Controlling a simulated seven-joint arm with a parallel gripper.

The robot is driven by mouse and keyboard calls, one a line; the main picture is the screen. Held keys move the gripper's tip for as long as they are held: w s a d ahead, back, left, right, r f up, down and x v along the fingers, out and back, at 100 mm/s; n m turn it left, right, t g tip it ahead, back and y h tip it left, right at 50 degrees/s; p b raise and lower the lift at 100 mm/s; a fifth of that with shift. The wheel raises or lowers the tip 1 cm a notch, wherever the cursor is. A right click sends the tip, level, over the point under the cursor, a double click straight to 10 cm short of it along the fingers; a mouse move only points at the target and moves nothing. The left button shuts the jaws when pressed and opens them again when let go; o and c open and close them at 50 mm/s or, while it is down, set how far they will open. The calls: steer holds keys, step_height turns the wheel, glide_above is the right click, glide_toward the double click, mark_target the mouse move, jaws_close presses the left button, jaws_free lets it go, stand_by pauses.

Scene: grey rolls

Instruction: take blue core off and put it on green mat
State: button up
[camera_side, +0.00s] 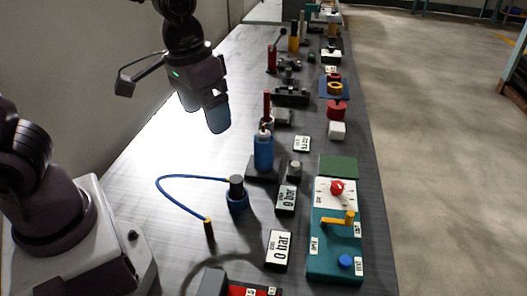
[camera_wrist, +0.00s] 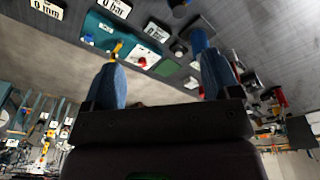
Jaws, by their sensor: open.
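The blue core (camera_side: 263,153) is an upright blue cylinder on a dark base, with a pale peg tip showing above it. In the wrist view the blue core (camera_wrist: 198,40) is just beyond the right finger, partly hidden by it. The green mat (camera_side: 338,167) is a flat dark green square to the right of the core; it also shows in the wrist view (camera_wrist: 167,68). My gripper (camera_side: 217,128) is above and to the left of the core in the side view. Its blue fingers (camera_wrist: 161,62) are apart, with nothing between them.
A teal panel (camera_side: 322,268) with a red knob, yellow lever and blue button stands in front of the mat. A blue hose (camera_side: 170,183) runs to a blue fitting (camera_side: 237,198) in front of the core. A red post (camera_side: 267,103) stands close behind the core.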

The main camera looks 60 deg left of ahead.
steer(key=w+a+f+n+y, duration=0.25)
steer(key=w+f+n, duration=0.25)
steer(key=w+f, duration=0.35)
steer(key=n+y, duration=0.2)
steer(key=n, duration=0.4)
glide_toward(264, 137)
steer(key=shift+t, duration=0.4)
steer(key=x, duration=0.6)
steer(key=shift+s+d+f, duration=0.15)
steer(key=shift+s+f, duration=0.2)
steer(key=shift+s, duration=0.05)
steer(key=shift+a+x, duration=0.2)
steer(key=shift+x, duration=2.5)
steer(key=shift+w+r, duration=0.1)
steer(key=shift+c, duration=0.3)
steer(key=c, duration=1)
